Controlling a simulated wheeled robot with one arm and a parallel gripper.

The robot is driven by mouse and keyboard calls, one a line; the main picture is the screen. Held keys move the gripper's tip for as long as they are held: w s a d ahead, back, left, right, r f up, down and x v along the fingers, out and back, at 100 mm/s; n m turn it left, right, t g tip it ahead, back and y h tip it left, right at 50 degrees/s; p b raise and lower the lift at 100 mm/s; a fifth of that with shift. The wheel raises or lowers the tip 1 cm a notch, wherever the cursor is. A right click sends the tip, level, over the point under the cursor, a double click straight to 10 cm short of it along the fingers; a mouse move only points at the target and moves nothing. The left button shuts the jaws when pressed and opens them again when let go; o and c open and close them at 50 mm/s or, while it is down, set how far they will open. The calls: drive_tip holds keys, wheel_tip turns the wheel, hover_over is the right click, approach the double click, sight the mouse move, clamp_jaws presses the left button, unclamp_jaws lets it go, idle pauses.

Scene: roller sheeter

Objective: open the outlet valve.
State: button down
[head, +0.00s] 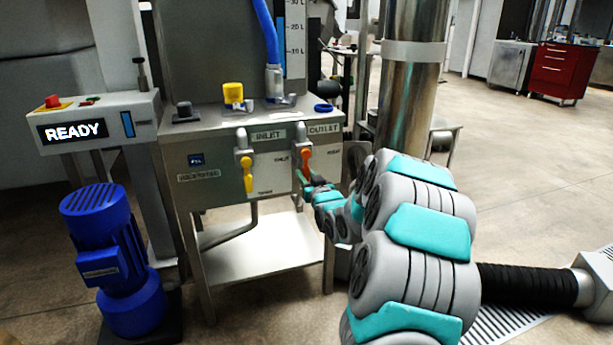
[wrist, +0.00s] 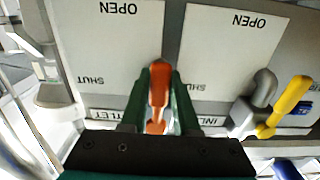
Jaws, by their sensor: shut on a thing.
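The outlet valve's orange handle (head: 306,160) is on the front of the steel cabinet, under the OUTLET label (head: 323,128). My gripper (head: 306,179) is at this handle. In the wrist view, which is upside down, the orange handle (wrist: 158,85) lies between the two green fingers of my gripper (wrist: 158,80), shut on it. The outlet's white plate (wrist: 105,50) reads OPEN and SHUT. The handle runs roughly along the picture's vertical there. Its lower end in the head view is partly hidden by my gripper.
The inlet valve's yellow handle (head: 247,176) points down, left of the outlet; it also shows in the wrist view (wrist: 287,105). A READY panel (head: 75,131) and blue motor (head: 108,255) stand left. A thick metal column (head: 408,100) stands right of the cabinet (head: 215,150).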

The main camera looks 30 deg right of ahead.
drive_tip(key=c, duration=0.7)
unclamp_jaws()
drive_tip(key=shift+a, duration=0.1)
drive_tip(key=shift+o, duration=0.2)
drive_tip(key=v, duration=0.7)
drive_tip(key=shift+s+b, duration=0.3)
drive_tip(key=shift+s, duration=0.1)
